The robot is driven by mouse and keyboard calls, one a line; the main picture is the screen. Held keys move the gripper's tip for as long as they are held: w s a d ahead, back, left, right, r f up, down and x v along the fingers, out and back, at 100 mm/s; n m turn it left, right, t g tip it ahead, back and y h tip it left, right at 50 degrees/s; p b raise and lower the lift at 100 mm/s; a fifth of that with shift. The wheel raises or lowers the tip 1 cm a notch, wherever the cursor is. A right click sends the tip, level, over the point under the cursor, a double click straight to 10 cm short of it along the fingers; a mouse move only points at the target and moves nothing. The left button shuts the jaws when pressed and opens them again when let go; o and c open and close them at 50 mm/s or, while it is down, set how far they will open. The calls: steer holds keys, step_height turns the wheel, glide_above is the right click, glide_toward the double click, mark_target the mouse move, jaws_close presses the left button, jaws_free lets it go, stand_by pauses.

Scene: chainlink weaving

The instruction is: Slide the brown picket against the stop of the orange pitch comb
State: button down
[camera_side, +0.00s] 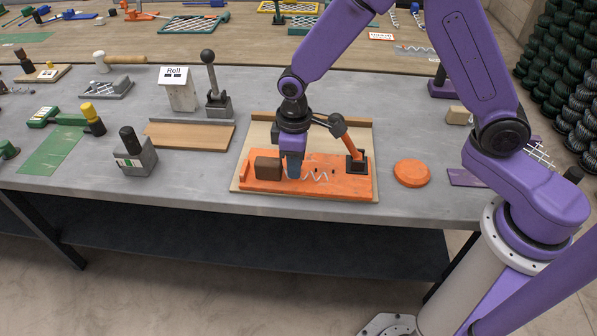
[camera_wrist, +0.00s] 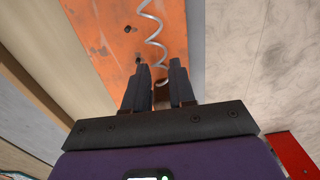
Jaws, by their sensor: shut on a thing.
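The brown picket shows a brown block (camera_side: 268,168) at the comb's left part and a pale zigzag wire (camera_wrist: 152,40) along the comb to the right. My gripper (camera_side: 293,172) is low over the comb, just right of the block. In the wrist view its fingers (camera_wrist: 157,75) are around a small brown part of the picket. I cannot clearly tell which part is the stop.
An orange disc (camera_side: 412,173) lies to the right. A wooden board (camera_side: 190,136) and a grey block with a black knob (camera_side: 135,157) are left. Bare bench lies in front.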

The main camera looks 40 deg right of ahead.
steer(key=shift+w+a, duration=0.6)
steer(key=shift+w+a, duration=0.1)
stand_by(0.5)
steer(key=c, duration=0.8)
jaws_free()
steer(key=shift+c, duration=0.2)
